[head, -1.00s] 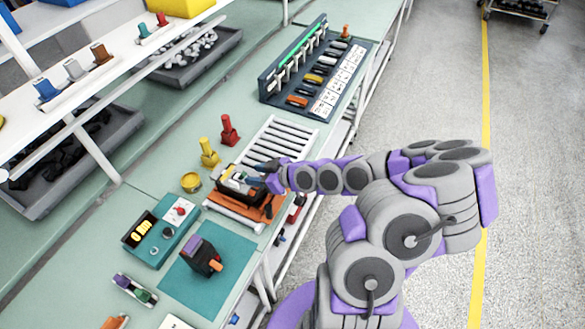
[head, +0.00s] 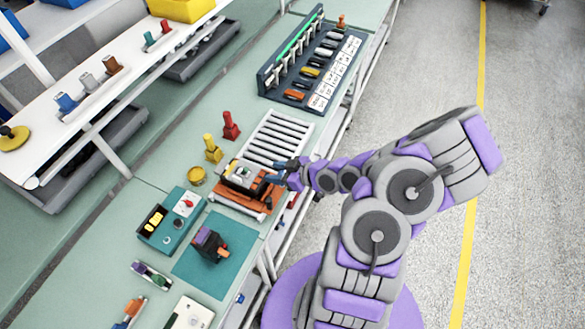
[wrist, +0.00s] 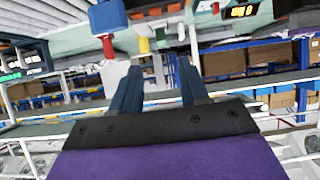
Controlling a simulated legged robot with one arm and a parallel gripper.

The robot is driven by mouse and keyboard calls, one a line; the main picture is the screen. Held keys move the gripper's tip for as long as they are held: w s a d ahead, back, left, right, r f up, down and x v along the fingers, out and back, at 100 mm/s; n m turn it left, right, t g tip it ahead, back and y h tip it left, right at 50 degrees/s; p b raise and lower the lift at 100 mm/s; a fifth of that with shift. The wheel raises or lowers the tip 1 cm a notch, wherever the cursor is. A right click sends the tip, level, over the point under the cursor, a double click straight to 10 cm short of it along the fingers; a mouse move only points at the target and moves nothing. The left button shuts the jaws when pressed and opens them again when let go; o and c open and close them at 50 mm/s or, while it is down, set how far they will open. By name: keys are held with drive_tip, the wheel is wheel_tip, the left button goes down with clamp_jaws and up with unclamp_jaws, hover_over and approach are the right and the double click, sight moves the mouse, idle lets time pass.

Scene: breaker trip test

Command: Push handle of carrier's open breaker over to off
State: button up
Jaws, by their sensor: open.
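The carrier (head: 250,202), with an orange-brown base, sits at the near end of the roller conveyor. A dark breaker with a pale top (head: 240,176) is on it. The breaker's handle is too small to make out, and so is its position. My gripper (head: 276,172) is at the right side of the breaker, close to it; I cannot tell whether they touch. In the wrist view my gripper (wrist: 156,68) shows two dark fingers apart, with nothing held between them.
A teal mat (head: 190,262) with a dark breaker (head: 209,244) lies nearer. A test box with a lit display (head: 168,219) stands beside it. Red (head: 231,126) and yellow (head: 212,149) posts and a yellow round part (head: 196,176) stand left of the conveyor (head: 280,138). A breaker rack (head: 312,70) stands beyond.

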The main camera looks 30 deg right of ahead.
drive_tip(key=shift+p+v, duration=1.45)
drive_tip(key=shift+v, duration=1.45)
drive_tip(key=d+f+g+h+b, duration=0.3)
drive_tip(key=d+g+h+b, duration=0.1)
drive_tip(key=g, duration=0.1)
drive_tip(key=s+r+m+g+h+b, duration=0.2)
drive_tip(key=s+r+g+h+b, duration=0.1)
drive_tip(key=s+r+h+b, duration=0.1)
drive_tip(key=s+a+r+m+g+b, duration=0.2)
drive_tip(key=s+a+r+b, duration=0.1)
drive_tip(key=s+a, duration=0.5)
drive_tip(key=s+a+r+m+g+y+b, duration=0.1)
drive_tip(key=s+a+r+m+g+b, duration=0.1)
drive_tip(key=s+a+r, duration=0.3)
drive_tip(key=s+a+b, duration=0.1)
drive_tip(key=s+a, duration=0.2)
drive_tip(key=s, duration=0.3)
drive_tip(key=shift+a+r+m+b, duration=0.15)
drive_tip(key=shift+r+m+b, duration=0.15)
drive_tip(key=shift+m, duration=0.1)
drive_tip(key=shift+s, duration=0.1)
